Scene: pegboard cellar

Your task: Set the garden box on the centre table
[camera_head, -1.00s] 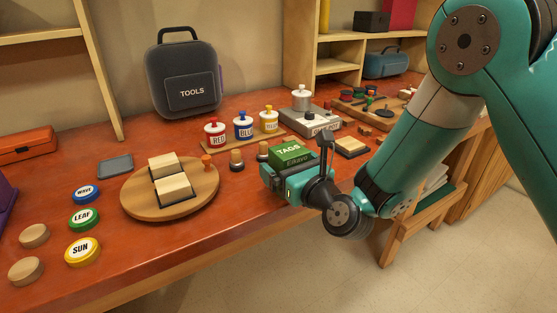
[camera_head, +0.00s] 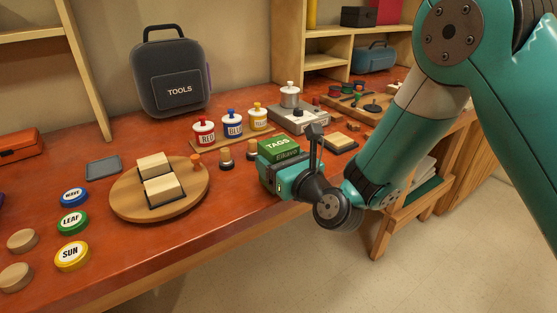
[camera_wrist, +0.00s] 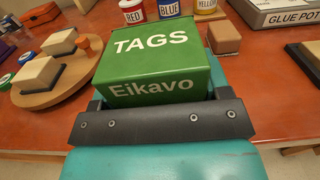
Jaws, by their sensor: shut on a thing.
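A green box lettered TAGS and Eikavo (camera_head: 280,147) is in my gripper (camera_head: 284,176), over the front part of the red-brown bench (camera_head: 95,272). In the wrist view the same green box (camera_wrist: 155,62) sits upright against the dark jaw bar (camera_wrist: 155,124). My gripper is shut on it. Its underside is hidden, so I cannot tell whether it touches the bench. No other box marked for the garden shows, and I cannot tell whether this bench is the centre table.
A round wooden board (camera_head: 185,203) with two pale blocks lies left of my gripper. RED, BLUE and yellow pots (camera_head: 232,125) and a glue pot box (camera_head: 300,117) stand behind. A TOOLS case (camera_head: 172,75) is at the back. Bare floor (camera_head: 470,255) lies right.

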